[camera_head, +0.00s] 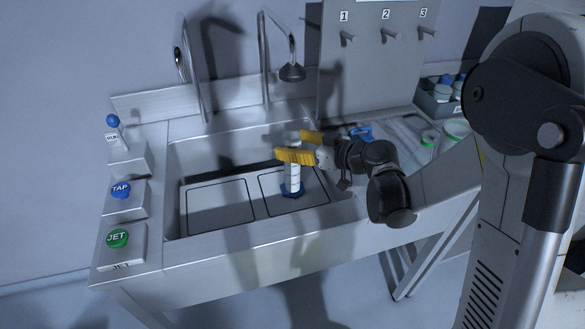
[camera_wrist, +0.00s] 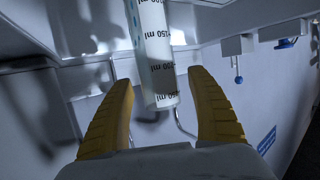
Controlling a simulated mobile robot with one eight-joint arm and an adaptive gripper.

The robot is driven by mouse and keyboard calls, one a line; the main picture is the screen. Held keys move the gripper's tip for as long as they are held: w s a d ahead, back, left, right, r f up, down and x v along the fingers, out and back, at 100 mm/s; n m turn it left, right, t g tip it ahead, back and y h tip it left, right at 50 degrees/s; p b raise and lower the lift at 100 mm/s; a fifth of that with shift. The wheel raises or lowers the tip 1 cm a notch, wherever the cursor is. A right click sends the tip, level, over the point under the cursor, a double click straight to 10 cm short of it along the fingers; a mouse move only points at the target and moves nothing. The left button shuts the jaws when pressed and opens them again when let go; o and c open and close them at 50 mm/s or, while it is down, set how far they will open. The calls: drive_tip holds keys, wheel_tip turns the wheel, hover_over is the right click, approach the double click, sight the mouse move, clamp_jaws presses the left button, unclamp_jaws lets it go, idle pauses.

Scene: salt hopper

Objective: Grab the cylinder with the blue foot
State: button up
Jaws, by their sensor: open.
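The cylinder with the blue foot (camera_head: 293,181) stands upright in the sink, white with a blue base, on the right outlined area. In the wrist view the cylinder (camera_wrist: 154,55) shows as a pale tube with ml markings. My gripper (camera_head: 292,146) has yellow fingers, one on either side of the upper cylinder. In the wrist view my gripper (camera_wrist: 161,82) is open, with the tube's end between the fingers and a gap on both sides. The blue foot is out of sight in the wrist view.
The sink (camera_head: 205,168) has raised walls, and two taps (camera_head: 265,60) rise behind it. TAP (camera_head: 121,190) and JET (camera_head: 117,238) buttons are at left. A panel with numbered pegs (camera_head: 387,35) stands behind. A dark crate (camera_head: 437,102) and green-rimmed items (camera_head: 429,138) are at right.

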clamp_jaws()
